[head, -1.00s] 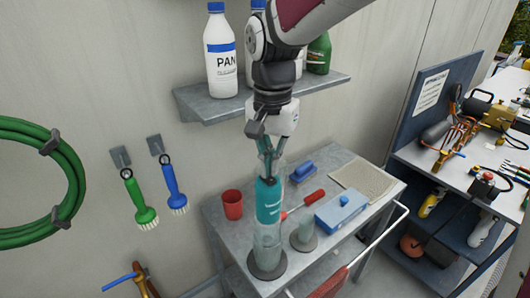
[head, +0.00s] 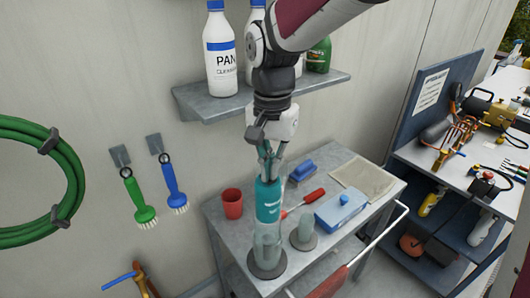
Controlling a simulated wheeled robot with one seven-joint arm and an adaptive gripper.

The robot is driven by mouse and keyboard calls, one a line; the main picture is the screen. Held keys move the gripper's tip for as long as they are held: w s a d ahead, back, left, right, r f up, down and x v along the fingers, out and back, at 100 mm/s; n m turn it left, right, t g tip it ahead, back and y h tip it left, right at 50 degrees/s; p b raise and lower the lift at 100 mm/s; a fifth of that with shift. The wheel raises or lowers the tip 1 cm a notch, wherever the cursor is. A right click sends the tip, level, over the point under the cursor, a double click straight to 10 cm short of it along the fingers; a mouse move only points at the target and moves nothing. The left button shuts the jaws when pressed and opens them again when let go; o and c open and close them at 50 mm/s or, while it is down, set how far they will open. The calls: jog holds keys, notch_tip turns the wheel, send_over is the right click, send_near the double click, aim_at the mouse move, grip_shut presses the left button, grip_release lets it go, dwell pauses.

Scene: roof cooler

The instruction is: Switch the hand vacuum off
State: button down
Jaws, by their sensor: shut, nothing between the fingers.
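The hand vacuum (head: 268,203) is a teal and clear upright body on the grey cart, standing in a round dark base (head: 267,264). My gripper (head: 268,173) points down at the top of the vacuum. Its fingers are shut with nothing between them, and the tips are at or very near the vacuum's upper end. I cannot tell whether they touch it. The vacuum's switch cannot be made out; the fingers cover part of the top.
On the cart (head: 222,222) are a red cup (head: 232,204), a red-handled tool (head: 312,196), a blue box (head: 341,210), a clear cup (head: 304,234) and a blue brush (head: 303,170). A shelf with bottles (head: 219,55) is behind my arm. A tool bench (head: 440,180) stands right.

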jog(key=shift+f, duration=0.55)
jog(key=shift+r, duration=0.1)
jog(key=shift+r+p, duration=1.35)
jog(key=shift+r, duration=2.1)
jog(key=shift+d, duration=0.1)
jog(key=s+d+r+n+t+b, duration=0.2)
jog(key=s+d+r, duration=0.3)
jog(key=d, duration=0.4)
jog(key=s+d+f+n+t+b, duration=0.2)
jog(key=s+d+f+n+t, duration=0.1)
jog(key=s+d, duration=0.4)
jog(key=s, duration=0.3)
jog(key=shift+s+f+t, duration=0.3)
jog(key=shift+s+f, duration=0.1)
